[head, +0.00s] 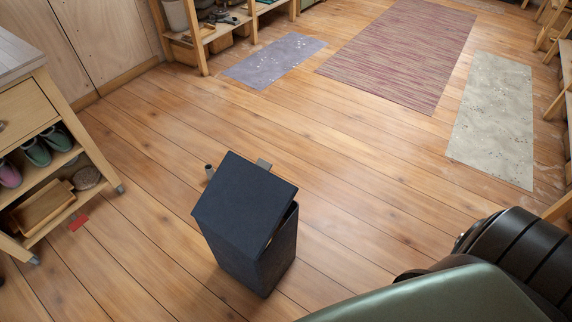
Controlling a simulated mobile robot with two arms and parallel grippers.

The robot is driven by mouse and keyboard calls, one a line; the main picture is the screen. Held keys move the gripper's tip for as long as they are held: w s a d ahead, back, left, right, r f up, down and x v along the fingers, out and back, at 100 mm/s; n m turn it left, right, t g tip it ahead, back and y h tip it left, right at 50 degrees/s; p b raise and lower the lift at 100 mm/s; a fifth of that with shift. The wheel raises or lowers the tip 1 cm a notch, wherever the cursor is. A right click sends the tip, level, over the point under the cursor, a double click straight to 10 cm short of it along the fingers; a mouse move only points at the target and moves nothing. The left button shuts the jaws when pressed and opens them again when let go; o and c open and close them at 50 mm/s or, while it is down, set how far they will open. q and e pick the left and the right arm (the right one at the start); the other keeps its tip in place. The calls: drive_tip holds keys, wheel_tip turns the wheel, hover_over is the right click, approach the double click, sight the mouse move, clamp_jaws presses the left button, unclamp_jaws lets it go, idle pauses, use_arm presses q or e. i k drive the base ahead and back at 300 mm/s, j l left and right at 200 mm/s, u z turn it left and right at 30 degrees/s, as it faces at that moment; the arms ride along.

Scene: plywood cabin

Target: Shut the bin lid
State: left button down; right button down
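The bin (252,268) is a dark navy box standing upright on the plank floor, low in the middle of the head view. Its lid (243,203) is a flat navy panel that sits tilted over the top. A narrow gap with a light edge shows between the lid and the bin's right wall, so the lid looks partly open. A small grey tab (264,164) shows at the lid's far edge. Most of the bin's opening is hidden under the lid. Neither of my grippers is in view; only parts of my body and an arm show at the lower right.
A small greenish cylinder (209,171) stands on the floor just behind the bin. A wooden cart (62,207) with shoes stands at the left, with a red piece (78,222) by it. Mats (400,55) lie farther off. The floor around the bin is mostly clear.

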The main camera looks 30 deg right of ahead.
sight(244, 203)
drive_tip(key=l+z, duration=0.25)
drive_tip(key=z, duration=0.2)
drive_tip(key=l+z, duration=0.2)
drive_tip(key=z, duration=0.3)
drive_tip(key=i+l+z, duration=0.1)
drive_tip(key=z, duration=0.35)
drive_tip(key=i+l, duration=0.05)
drive_tip(key=l, duration=0.05)
